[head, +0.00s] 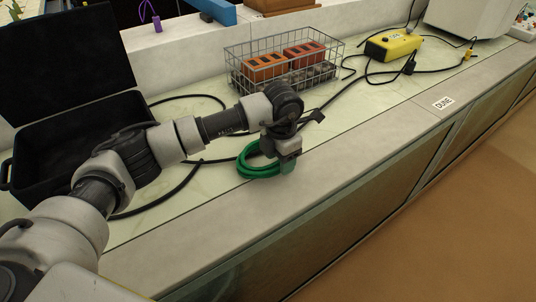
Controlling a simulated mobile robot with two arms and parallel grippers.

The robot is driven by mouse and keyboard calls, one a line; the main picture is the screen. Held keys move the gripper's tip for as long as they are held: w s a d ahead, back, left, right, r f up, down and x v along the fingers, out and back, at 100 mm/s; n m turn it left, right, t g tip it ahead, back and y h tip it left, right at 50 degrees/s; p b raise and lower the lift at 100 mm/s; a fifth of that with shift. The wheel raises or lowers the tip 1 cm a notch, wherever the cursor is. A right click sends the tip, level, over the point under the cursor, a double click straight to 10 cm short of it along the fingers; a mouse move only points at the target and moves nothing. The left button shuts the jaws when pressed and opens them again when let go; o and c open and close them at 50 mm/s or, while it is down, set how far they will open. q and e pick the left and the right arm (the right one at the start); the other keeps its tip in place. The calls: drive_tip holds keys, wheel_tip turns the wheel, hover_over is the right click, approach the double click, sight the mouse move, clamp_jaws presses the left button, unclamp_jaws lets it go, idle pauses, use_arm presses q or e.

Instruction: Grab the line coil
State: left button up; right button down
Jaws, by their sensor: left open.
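A green line coil (258,170) lies on the pale bench top near its front edge. My left arm reaches in from the left, and my left gripper (287,163) is at the coil's right side, pointing down. The gripper is open. Its fingers overlap the coil's right edge in the picture, and I cannot tell whether they touch it. The arm's wrist hides the upper right part of the coil. My right gripper is not in view.
An open black case (75,150) stands at the left. Behind the coil is a wire basket (283,63) with orange and dark blocks. A yellow device (394,46) with black cables sits farther right. Black cable (180,185) runs beside the coil. The front ledge is clear.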

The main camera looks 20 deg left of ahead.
use_arm(q)
drive_tip(key=shift+w+f, duration=0.1)
drive_tip(key=shift+f, duration=0.85)
drive_tip(key=shift+r, duration=0.1)
clamp_jaws()
